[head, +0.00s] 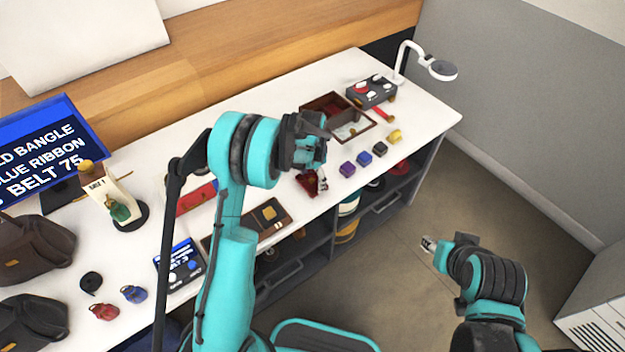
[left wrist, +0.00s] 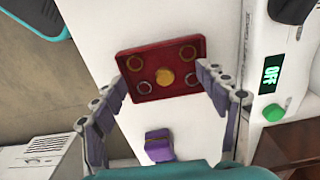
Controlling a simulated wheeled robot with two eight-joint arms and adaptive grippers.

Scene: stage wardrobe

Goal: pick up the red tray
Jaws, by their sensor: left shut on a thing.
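The red tray (left wrist: 178,52) shows in the left wrist view as a shallow square with several rings near its corners and a gold disc in the middle. My left gripper (left wrist: 165,84) has one finger at each side of the tray and is shut on it. In the head view the red tray (head: 306,183) is small and partly hidden by my left gripper (head: 318,184), near the front edge of the white table. I cannot tell whether it touches the table. My right gripper (head: 430,243) hangs out over the floor; its fingers are too small to read.
A purple block (head: 347,168) stands right of the tray, with blue, black and yellow blocks beyond. A brown compartment box (head: 362,128) lies behind them. A device with a green button (left wrist: 273,113) stands close by in the wrist view. Shelves lie under the white table (head: 420,110).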

